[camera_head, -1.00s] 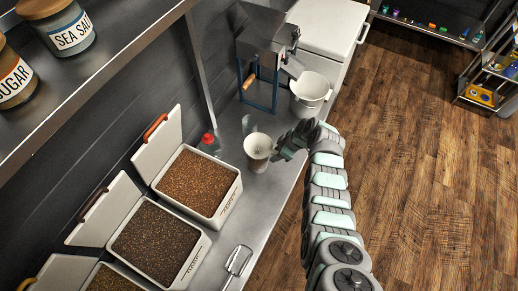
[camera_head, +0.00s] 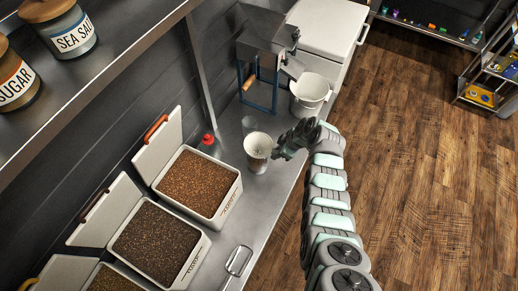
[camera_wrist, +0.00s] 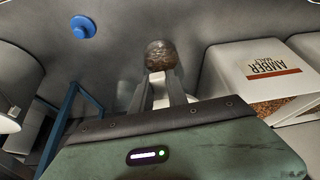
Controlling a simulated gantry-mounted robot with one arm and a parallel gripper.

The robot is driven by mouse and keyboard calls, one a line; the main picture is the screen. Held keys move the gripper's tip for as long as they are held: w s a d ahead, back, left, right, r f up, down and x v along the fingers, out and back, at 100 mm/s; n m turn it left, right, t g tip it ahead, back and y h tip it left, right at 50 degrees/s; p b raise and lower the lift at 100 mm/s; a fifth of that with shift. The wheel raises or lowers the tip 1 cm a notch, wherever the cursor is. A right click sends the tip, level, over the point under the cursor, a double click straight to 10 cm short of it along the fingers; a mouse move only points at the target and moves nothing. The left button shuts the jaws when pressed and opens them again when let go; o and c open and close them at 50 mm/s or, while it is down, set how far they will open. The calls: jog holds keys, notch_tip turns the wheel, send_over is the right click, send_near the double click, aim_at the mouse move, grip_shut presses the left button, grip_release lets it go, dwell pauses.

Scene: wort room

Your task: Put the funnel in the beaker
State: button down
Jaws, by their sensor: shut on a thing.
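A white funnel (camera_head: 258,144) shows its wide mouth upward in the head view. My gripper (camera_head: 277,154) reaches in from the right at the funnel's side.
A clear glass vessel (camera_head: 249,125) stands close behind the funnel. A white bucket (camera_head: 311,92) and a blue-framed mill (camera_head: 262,85) stand behind. Bare counter (camera_head: 262,198) lies in front.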

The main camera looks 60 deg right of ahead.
jog(key=shift+a+r+p, duration=0.1)
jog(key=shift+r+p, duration=0.9)
jog(key=shift+r, duration=1.5)
jog(key=c, duration=1.9)
grip_release()
grip_shut()
